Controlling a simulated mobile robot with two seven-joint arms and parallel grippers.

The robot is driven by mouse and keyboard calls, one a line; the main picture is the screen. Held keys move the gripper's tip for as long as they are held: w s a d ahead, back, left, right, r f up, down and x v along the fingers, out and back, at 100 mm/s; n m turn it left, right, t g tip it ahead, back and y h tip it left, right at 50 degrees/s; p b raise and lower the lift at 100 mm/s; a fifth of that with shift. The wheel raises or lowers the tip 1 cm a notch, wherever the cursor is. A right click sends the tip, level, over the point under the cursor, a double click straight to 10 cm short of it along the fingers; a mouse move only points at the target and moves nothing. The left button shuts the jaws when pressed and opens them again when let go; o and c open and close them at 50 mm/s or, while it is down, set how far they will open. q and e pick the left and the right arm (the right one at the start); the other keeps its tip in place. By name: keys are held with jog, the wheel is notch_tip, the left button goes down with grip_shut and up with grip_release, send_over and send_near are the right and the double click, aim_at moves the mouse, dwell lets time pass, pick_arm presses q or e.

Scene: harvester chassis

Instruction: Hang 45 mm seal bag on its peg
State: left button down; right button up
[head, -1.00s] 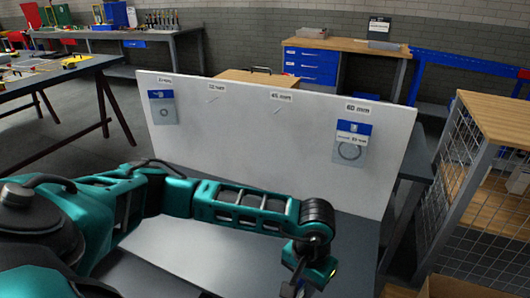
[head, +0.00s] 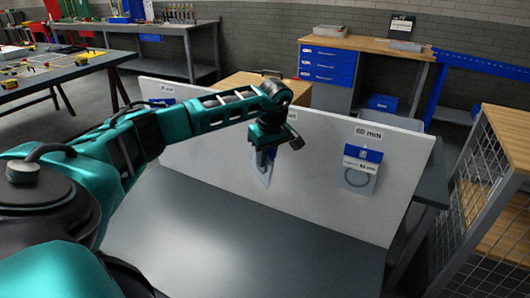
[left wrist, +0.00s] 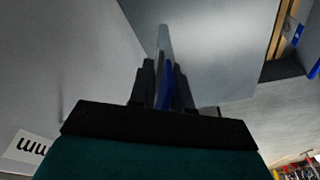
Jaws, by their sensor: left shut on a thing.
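My left gripper (head: 264,147) is shut on a small clear bag with a blue header (head: 264,172). The bag hangs down from the fingers in front of the white board (head: 320,165), near its middle. In the left wrist view the bag (left wrist: 164,45) shows edge-on between the fingers (left wrist: 163,88). The 45 mm label (head: 292,115) is mostly hidden behind the gripper. I cannot make out the 45 mm peg in the head view. I cannot tell whether the bag touches the board. My right gripper is in neither view.
A bag (head: 362,166) hangs under the 60 mm label (head: 368,134) at the right. My left arm hides much of the board's left part. The grey table top (head: 260,250) in front is clear. A wire-mesh cage (head: 480,190) stands at the right.

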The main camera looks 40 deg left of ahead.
pick_arm(q)
jog(key=w+a+b, duration=0.3)
jog(key=w+b, duration=0.4)
jog(key=w, duration=0.2)
dwell(1.5)
jog(key=shift+w, duration=0.1)
dwell(0.4)
jog(key=c, duration=1.3)
grip_release()
jog(key=shift+w+f, duration=0.1)
jog(key=shift+w, duration=0.05)
jog(key=o, duration=0.5)
jog(key=shift+a+f, duration=0.1)
jog(key=shift+f, duration=0.05)
